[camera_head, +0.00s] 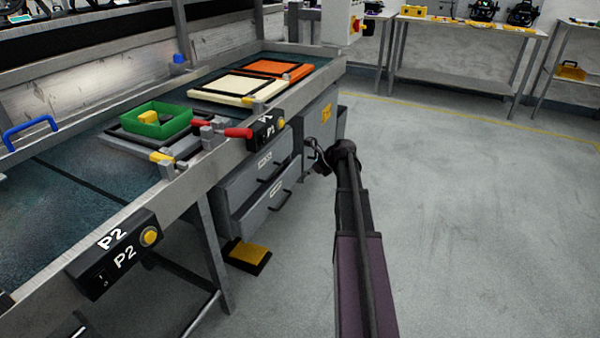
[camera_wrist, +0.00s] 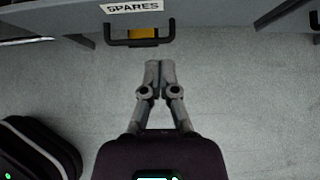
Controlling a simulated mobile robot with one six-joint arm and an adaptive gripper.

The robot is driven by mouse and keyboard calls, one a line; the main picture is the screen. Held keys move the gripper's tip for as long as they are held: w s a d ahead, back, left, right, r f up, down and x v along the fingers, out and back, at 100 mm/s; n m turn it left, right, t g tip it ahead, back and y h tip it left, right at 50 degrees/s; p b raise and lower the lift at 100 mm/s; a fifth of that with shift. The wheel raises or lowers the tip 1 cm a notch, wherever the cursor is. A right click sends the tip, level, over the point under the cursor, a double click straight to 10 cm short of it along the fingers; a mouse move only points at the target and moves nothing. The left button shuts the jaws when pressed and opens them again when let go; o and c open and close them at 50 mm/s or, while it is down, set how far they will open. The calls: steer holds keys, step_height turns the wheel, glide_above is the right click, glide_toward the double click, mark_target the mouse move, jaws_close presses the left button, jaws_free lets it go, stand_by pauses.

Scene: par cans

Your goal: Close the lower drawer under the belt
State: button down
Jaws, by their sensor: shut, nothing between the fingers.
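The grey drawer unit stands under the belt in the head view. Its lower drawer (camera_head: 262,212) sticks out a little further than the upper drawer (camera_head: 243,180); both have dark handles. In the wrist view a grey drawer front (camera_wrist: 215,14) with a SPARES label and a black handle (camera_wrist: 137,42) crosses the top; I cannot tell for sure which drawer it is. My gripper (camera_head: 314,153) is in front of the drawers, to their right. In the wrist view its fingers (camera_wrist: 160,66) are together and empty, pointing at the drawer front, apart from the handle.
A yellow-topped black block (camera_head: 248,253) lies on the floor below the drawers. The belt (camera_head: 60,200) carries a green bin (camera_head: 150,128) and has control boxes (camera_head: 118,255) on its rail. Floor to the right is clear. A dark rounded object (camera_wrist: 40,145) shows lower left in the wrist view.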

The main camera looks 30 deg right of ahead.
steer(key=shift+p+v, duration=0.75)
steer(key=shift+v, duration=0.7)
steer(key=s+a+f+n+g+h+p, duration=0.15)
steer(key=s+a+n, duration=0.35)
steer(key=a, duration=0.5)
steer(key=s+a+n+g+y, duration=0.1)
steer(key=s+a+n+g, duration=0.15)
steer(key=a+n, duration=0.65)
steer(key=s+a+n+g+h+p, duration=0.2)
steer(key=s+a+n+g+h, duration=0.1)
steer(key=s+a+n, duration=1)
steer(key=shift+s+a+n+h, duration=0.4)
steer(key=shift+a+n+h, duration=0.35)
steer(key=shift+a+n, duration=0.35)
steer(key=shift+f, duration=0.15)
